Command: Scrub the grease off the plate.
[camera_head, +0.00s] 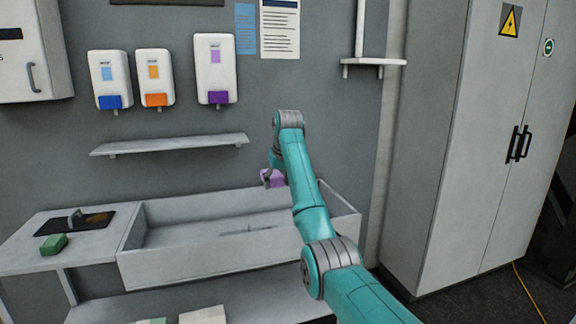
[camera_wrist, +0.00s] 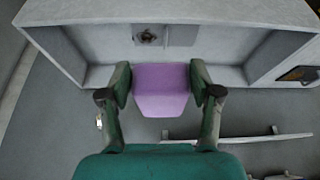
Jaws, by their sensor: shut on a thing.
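My gripper (camera_wrist: 161,80) is shut on a purple block (camera_wrist: 161,92), with one finger on each side of it. In the head view the block (camera_head: 272,179) is held above the right part of the sink, partly hidden by my arm. A dark flat plate (camera_head: 62,226) lies on the counter at the left, with a brown patch on its right part and a small grey upright piece on it. The plate's corner also shows at the right edge of the wrist view (camera_wrist: 300,75). My gripper is well to the right of the plate.
A green block (camera_head: 53,244) lies on the counter (camera_head: 95,246) in front of the plate. The long grey sink (camera_head: 190,262) has raised walls. A shelf (camera_head: 170,145) and blue, orange and purple-marked dispensers (camera_head: 215,70) are on the wall above. A tall cabinet (camera_head: 455,140) stands right.

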